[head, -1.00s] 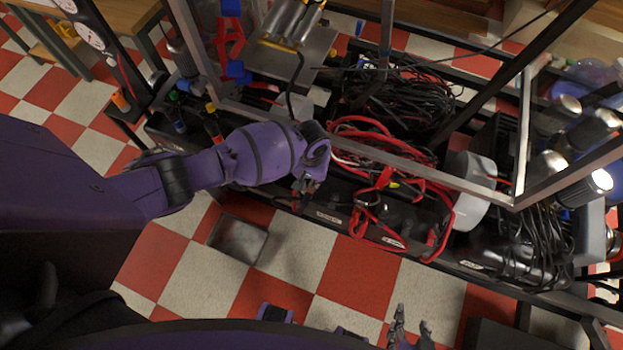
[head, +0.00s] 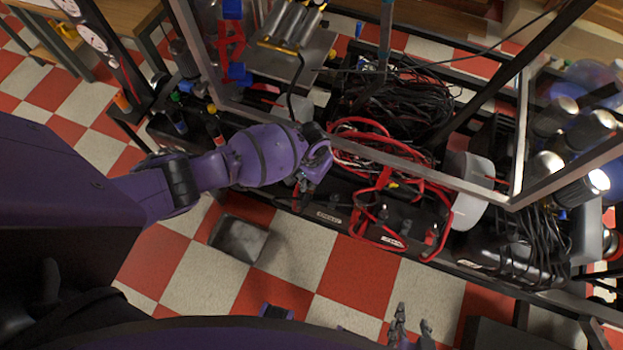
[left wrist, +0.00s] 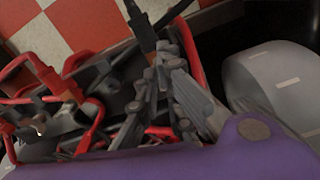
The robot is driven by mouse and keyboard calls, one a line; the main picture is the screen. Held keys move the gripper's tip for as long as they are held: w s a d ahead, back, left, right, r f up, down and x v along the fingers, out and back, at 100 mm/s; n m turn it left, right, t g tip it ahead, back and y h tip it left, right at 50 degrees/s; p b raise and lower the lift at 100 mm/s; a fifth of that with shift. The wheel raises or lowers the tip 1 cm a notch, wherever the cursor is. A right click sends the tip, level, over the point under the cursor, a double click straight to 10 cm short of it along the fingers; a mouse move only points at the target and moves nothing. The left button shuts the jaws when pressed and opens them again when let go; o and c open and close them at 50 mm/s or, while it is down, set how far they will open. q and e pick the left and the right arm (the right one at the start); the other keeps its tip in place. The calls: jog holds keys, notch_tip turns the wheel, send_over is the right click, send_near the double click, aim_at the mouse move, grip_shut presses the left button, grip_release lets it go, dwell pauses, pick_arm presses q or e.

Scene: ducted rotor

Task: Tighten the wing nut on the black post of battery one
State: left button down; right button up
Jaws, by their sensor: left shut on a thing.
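My left gripper (head: 304,188) reaches down at the near edge of a row of black batteries, by the left end of the red cables. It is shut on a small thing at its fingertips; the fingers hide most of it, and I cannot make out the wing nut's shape. In the left wrist view the grey fingers (left wrist: 165,85) are close together, beside a dark upright piece (left wrist: 141,25). A black battery (head: 328,217) with a pale label lies just right of the gripper; the label is too small to read. My right gripper (head: 411,330) is empty, its fingers apart, at the bottom edge.
Red cables (head: 375,140) loop over the batteries, with a black cable bundle (head: 400,97) behind. A grey frame bar (head: 420,178) crosses above. A white cylinder (head: 468,205) stands at the right.

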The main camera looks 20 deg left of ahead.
pick_arm(q)
jog(key=m, duration=0.4)
jog(key=shift+m, duration=0.4)
jog(key=m, duration=0.3)
jog(key=shift+m, duration=0.3)
jog(key=m, duration=0.4)
jog(key=shift+w+m, duration=0.1)
jog(key=shift+m, duration=1.5)
jog(key=c, duration=1.9)
grip_release()
notch_tip(320, 180, up, 12)
jog(key=shift+r, duration=0.1)
